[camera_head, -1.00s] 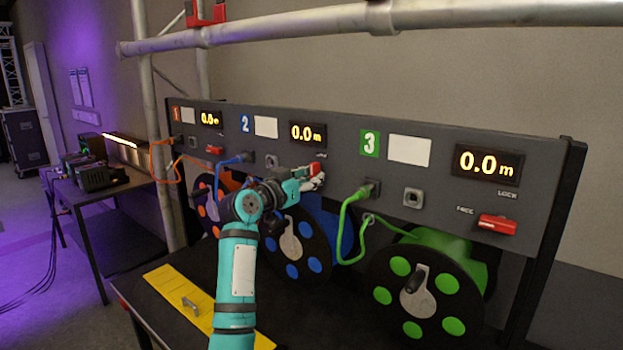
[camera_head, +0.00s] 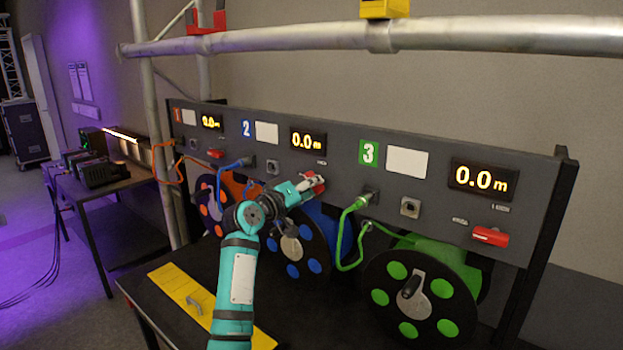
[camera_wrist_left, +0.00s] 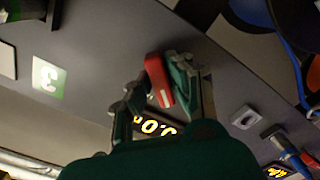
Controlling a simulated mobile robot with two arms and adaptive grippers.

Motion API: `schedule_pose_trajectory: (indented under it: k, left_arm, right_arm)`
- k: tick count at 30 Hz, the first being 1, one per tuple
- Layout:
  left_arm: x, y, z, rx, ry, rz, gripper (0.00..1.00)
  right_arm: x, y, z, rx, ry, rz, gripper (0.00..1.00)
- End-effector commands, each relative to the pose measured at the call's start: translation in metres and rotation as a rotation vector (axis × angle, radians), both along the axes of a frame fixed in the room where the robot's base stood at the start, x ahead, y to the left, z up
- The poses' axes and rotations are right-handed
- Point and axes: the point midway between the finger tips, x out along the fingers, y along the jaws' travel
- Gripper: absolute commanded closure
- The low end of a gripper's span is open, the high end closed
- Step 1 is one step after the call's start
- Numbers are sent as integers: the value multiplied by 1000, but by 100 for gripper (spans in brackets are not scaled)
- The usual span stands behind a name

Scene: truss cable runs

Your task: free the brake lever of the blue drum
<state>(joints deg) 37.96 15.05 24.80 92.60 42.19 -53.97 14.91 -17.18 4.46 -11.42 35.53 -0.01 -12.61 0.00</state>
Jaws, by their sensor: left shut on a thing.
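The blue drum (camera_head: 317,265) sits below panel section 2, a black flange with blue spots, partly behind my left arm. Its red brake lever (camera_head: 319,189) is on the panel under the middle display (camera_head: 308,141). My left gripper (camera_head: 312,184) is shut on this lever and hides part of it. In the left wrist view, which looks upside down, the red lever (camera_wrist_left: 157,80) lies between the two fingers of the left gripper (camera_wrist_left: 157,88). I cannot tell its exact angle against the labels. My right gripper is not in view.
The green drum (camera_head: 420,295) with a plugged green cable (camera_head: 345,240) is to the right; its red lever (camera_head: 490,236) is clear. The orange drum (camera_head: 213,208) is to the left. A truss tube (camera_head: 500,37) crosses above. A yellow plate (camera_head: 205,300) lies on the black table.

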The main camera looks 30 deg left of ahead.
Motion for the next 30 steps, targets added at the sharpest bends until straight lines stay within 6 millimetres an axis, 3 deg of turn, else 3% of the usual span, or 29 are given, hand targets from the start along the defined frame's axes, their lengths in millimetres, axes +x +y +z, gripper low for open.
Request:
schedule_pose_trajectory:
  k: [18,30]
  left_arm:
    - [0,0,2,-545,44,1,100]
    - [0,1,0,-722,56,1,100]
  right_arm:
    - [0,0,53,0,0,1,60]
    - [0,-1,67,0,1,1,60]
